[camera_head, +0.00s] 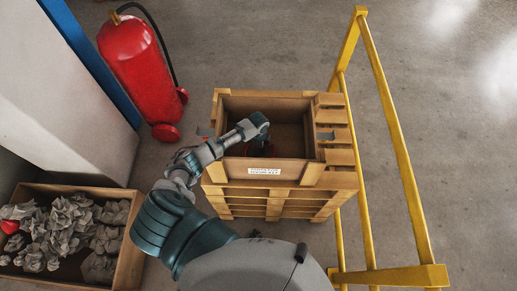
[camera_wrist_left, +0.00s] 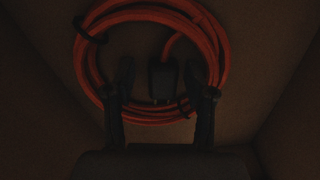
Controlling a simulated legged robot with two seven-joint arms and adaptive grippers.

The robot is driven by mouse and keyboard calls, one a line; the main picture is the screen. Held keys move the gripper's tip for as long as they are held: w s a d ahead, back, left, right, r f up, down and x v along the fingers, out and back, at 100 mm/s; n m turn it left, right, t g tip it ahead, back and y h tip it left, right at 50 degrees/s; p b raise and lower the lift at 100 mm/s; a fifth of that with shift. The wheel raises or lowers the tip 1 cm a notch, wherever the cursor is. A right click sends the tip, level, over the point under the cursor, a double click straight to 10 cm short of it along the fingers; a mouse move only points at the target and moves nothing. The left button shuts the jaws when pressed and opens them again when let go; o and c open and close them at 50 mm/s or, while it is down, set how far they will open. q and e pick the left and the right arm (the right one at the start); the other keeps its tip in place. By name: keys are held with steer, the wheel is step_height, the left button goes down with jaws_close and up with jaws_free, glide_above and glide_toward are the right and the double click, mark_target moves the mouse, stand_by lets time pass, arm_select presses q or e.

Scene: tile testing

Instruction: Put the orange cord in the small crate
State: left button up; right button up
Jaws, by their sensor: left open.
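The small wooden crate (camera_head: 232,103), with a white label on its front, stands on a stack of pallets in the head view. My left arm reaches over its front left edge, and my left gripper (camera_head: 261,143) is down inside it, fingertips hard to make out. In the dark left wrist view the orange cord (camera_wrist_left: 218,45) lies coiled between brown walls, with black ties and a black plug (camera_wrist_left: 163,82). My left gripper's fingers (camera_wrist_left: 160,72) are apart over the coil, on either side of the plug. Whether they touch the cord is unclear. My right gripper is not in view.
The pallet stack (camera_head: 270,205) supports the crate. A yellow railing (camera_head: 392,140) stands close on its right. A red fire extinguisher (camera_head: 140,70) stands at upper left. A box (camera_head: 130,255) of crumpled paper sits at lower left. Grey floor is clear behind the crate.

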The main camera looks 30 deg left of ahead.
arm_select(q)
step_height(320, 180, up, 12)
steer(key=p, duration=0.1)
steer(key=shift+r, duration=0.1)
stand_by(0.6)
